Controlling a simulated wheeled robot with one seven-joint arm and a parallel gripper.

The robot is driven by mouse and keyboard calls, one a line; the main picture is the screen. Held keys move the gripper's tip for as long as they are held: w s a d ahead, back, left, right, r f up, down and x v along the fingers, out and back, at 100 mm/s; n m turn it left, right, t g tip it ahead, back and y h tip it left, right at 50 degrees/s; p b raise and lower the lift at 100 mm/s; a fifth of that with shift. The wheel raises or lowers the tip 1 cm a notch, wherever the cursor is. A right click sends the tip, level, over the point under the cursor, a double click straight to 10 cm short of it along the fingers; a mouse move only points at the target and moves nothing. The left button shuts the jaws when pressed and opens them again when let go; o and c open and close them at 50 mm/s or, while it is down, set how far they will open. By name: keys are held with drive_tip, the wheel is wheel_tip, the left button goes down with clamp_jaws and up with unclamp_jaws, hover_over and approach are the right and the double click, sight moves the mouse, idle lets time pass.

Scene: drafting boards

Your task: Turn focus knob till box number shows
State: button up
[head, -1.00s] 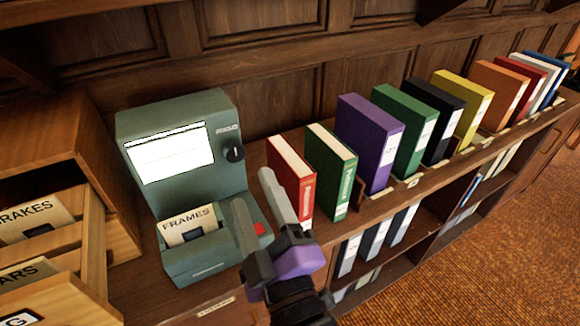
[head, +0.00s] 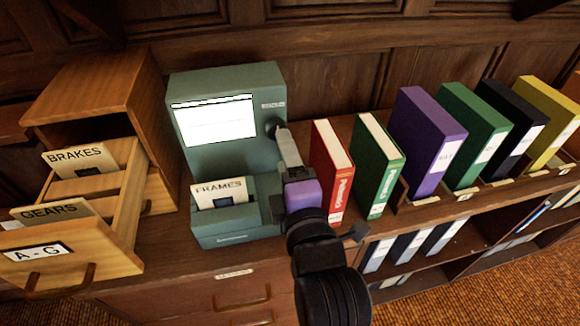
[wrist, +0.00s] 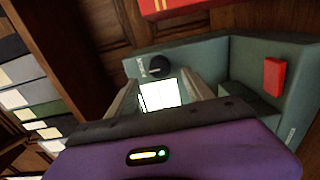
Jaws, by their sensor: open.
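The grey-green reader (head: 225,85) stands on the counter with a lit white screen (head: 214,122). The screen shows faint lines, and I can read no number on it. The black focus knob (head: 271,127) is right of the screen, partly covered by my fingertip; it also shows in the wrist view (wrist: 159,66). A FRAMES card (head: 222,192) stands in the reader's front tray. My gripper (head: 284,138) is open and empty, its fingers pointing at the knob. In the wrist view the knob lies just beyond and between the fingertips (wrist: 160,79); I cannot tell whether they touch it.
A wooden card drawer (head: 115,215) with BRAKES and GEARS cards stands open at left. A red binder (head: 328,170) and a green binder (head: 374,165) stand close right of my gripper, with several more beyond. A red button (wrist: 273,77) is on the reader.

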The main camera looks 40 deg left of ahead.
drive_tip(key=shift+b+x, duration=0.8)
drive_tip(key=shift+x, duration=2.9)
drive_tip(key=shift+r+m+p, duration=0.1)
drive_tip(key=shift+m+p, duration=0.35)
drive_tip(key=shift+m, duration=0.65)
drive_tip(key=m, duration=0.2)
drive_tip(key=shift+m, duration=0.4)
drive_tip(key=shift+c, duration=0.4)
clamp_jaws()
